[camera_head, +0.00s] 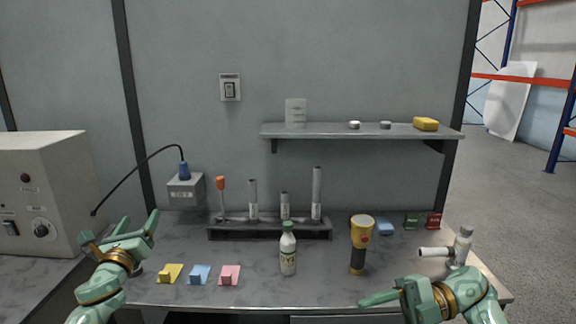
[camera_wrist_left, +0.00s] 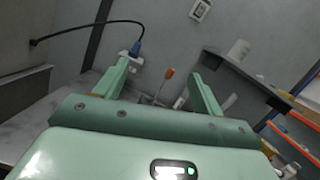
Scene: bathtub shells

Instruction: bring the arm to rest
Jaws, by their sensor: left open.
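My left gripper (camera_head: 122,230) is at the lower left in the head view, over the left end of the workbench. Its two fingers are spread apart, with nothing between them. In the left wrist view its fingers (camera_wrist_left: 160,85) also stand wide apart and empty, facing the wall panel. My right gripper (camera_head: 380,298) is at the lower right, by the bench's front edge. I cannot tell whether its jaws are open, and I see nothing held in it.
The workbench (camera_head: 180,236) carries a tube rack (camera_head: 270,230), a white bottle (camera_head: 288,254), a yellow flashlight (camera_head: 361,232), a white valve fitting (camera_head: 459,246) and coloured blocks (camera_head: 200,274). A grey control box (camera_head: 40,185) stands left. A shelf (camera_head: 350,131) hangs behind.

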